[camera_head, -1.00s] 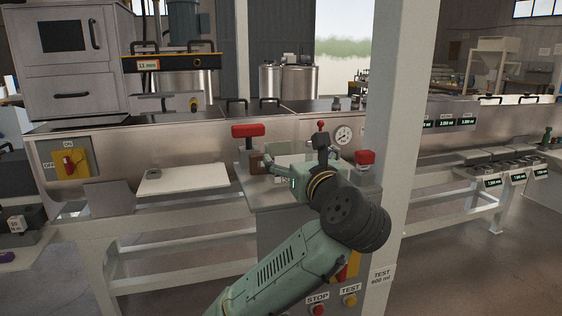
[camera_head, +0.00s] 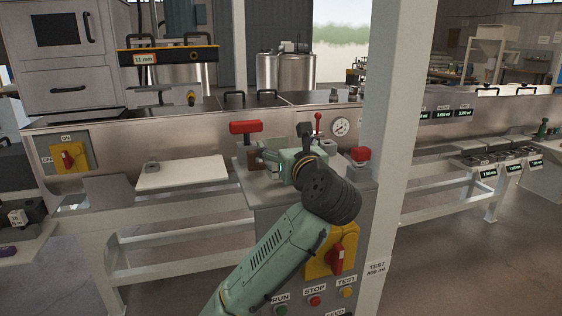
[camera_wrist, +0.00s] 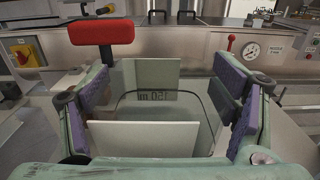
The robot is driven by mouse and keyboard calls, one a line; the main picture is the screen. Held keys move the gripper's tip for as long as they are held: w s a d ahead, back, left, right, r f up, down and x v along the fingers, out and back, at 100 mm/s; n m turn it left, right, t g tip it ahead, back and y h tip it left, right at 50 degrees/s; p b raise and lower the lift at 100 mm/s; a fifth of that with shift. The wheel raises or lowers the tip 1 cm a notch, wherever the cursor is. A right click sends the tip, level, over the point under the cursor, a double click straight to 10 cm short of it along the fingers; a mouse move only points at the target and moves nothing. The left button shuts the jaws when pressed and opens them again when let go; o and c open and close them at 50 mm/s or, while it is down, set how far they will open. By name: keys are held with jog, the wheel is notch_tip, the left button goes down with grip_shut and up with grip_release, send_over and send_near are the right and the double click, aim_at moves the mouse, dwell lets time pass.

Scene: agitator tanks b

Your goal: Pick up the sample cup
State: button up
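In the wrist view, a see-through sample cup (camera_wrist: 160,97) with "ml" lettering, seen reversed, appears between the fingers of my gripper (camera_wrist: 165,100). A dark rim line and pale panels show in and behind it. The purple-padded fingers are spread wide on either side, and I see no clear squeeze on the cup. In the head view, my gripper (camera_head: 270,160) is low over the small test stand (camera_head: 262,192), between two red-topped parts. The arm and gripper mostly hide the cup there.
A red-topped clamp (camera_head: 246,128) stands left of my gripper, and a red knob (camera_head: 361,154) stands right. A pale pillar (camera_head: 397,130) rises close on the right. A white board (camera_head: 183,172) lies on the left bench. A gauge (camera_head: 340,127) is behind.

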jog(key=c, duration=0.5)
jog(key=shift+c, duration=0.2)
jog(key=shift+r, duration=0.1)
